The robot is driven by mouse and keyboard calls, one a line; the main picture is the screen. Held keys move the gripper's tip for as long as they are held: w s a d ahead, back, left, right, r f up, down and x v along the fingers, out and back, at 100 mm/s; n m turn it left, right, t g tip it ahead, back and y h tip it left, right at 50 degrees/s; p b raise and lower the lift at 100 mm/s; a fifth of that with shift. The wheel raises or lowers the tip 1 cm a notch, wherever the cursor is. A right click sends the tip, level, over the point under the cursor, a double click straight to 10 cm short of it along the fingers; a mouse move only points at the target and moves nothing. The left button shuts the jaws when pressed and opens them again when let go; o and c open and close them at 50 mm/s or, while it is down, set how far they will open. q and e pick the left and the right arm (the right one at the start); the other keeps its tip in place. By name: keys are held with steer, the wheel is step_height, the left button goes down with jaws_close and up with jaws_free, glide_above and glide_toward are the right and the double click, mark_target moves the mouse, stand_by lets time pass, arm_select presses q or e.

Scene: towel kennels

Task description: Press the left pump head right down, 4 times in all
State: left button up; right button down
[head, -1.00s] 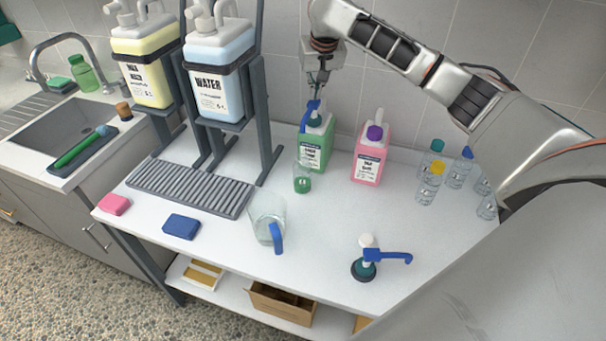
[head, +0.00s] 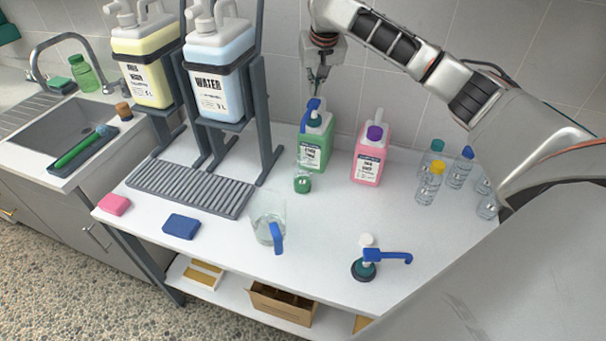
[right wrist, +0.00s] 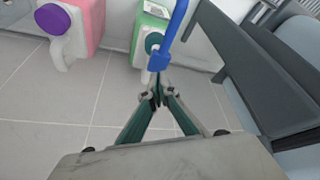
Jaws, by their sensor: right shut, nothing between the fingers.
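A green bottle (head: 314,150) with a white label stands at the back of the counter. Its blue pump head (head: 313,104) sits on top, with the spout pointing toward the front. My right gripper (head: 315,88) is shut and empty, pointing down just above this pump head. In the right wrist view, the shut fingertips (right wrist: 157,97) are close to the blue pump head (right wrist: 158,58); I cannot tell if they touch. A small clear vessel with green at its base (head: 303,184) stands below the spout. My left gripper is out of view.
A pink bottle (head: 369,164) with a purple cap stands right of the green one. A loose blue-spouted pump (head: 370,256) stands at the front right. A clear jug (head: 268,213), several small bottles (head: 429,183) and a dark stand (head: 257,120) surround clear counter space.

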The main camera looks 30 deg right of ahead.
mark_target(315, 102)
steer(key=shift+f, duration=2.45)
steer(key=shift+r, duration=2.5)
steer(key=shift+r, duration=3)
